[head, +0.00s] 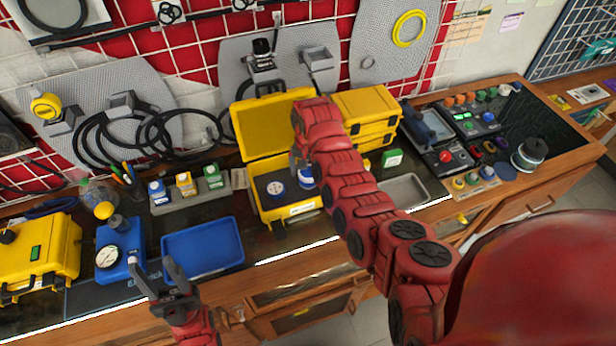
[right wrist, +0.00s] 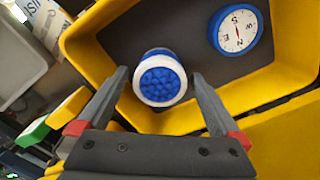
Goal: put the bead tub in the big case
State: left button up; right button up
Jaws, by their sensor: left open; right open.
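The big case (head: 262,208) is yellow, stands open at the middle of the bench, and has a dark inside. The bead tub (right wrist: 160,78), white-rimmed with blue beads on top, is inside the case outline, beside a blue-rimmed compass (right wrist: 239,31). In the head view the tub (head: 306,181) is at the case's right side, partly hidden by my right arm. My right gripper (right wrist: 158,90) is open, its fingers on both sides of the tub with gaps. My left gripper (head: 152,272) is open and empty in front of the blue tray.
A blue tray (head: 203,250) and a blue gauge unit (head: 121,249) are left of the case. Yellow cases (head: 366,112) stand behind right. A green box (head: 392,158) and a grey tray (head: 404,190) are to the right. Another yellow case (head: 40,255) is far left.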

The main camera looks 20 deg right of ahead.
aim_at(308, 172)
notch_tip(308, 172, up, 3)
jog(key=shift+r+b, duration=0.1)
jog(key=shift+b, duration=0.65)
notch_tip(308, 172, up, 6)
jog(key=p, duration=0.2)
jog(key=shift+r+p, duration=0.1)
jog(key=shift+p, duration=0.25)
jog(key=shift+r, duration=0.25)
jog(key=shift+s+f, duration=0.1)
